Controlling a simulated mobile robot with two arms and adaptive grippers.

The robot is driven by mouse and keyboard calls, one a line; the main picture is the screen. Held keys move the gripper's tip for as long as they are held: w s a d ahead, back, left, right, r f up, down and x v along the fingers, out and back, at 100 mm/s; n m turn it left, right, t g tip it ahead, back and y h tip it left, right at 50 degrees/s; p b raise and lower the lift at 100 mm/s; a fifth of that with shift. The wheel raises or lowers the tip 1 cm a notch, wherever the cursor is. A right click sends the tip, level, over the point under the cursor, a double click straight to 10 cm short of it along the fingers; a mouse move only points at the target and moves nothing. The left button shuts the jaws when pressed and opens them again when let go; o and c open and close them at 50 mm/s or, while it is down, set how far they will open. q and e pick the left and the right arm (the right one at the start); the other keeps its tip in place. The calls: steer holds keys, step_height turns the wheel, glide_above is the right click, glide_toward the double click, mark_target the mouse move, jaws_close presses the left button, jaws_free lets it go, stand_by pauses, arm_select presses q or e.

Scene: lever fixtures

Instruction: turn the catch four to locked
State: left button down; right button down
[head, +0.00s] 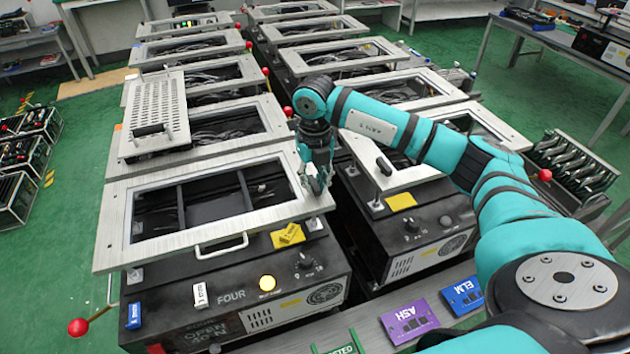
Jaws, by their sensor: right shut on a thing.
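The black fixture marked FOUR (231,296) stands front left, with a light metal frame (113,232) on top. My right gripper (318,184) points down at the right edge of this frame, near its far corner. It is shut on a small part there, which I take to be the handle of catch four; the fingers hide most of it. The catch's exact angle cannot be made out. A lever with a red ball (77,327) sticks out at the fixture's lower left. My left gripper is not in view.
A neighbouring fixture (425,232) stands close on the right, across a narrow gap. More framed fixtures stretch behind in two rows. Purple ASH (409,320) and blue ELM (462,296) plates lie in front.

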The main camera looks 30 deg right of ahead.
mark_target(315, 185)
stand_by(0.4)
steer(key=c, duration=1.3)
jaws_free()
step_height(315, 185, up, 12)
steer(key=shift+r, duration=0.1)
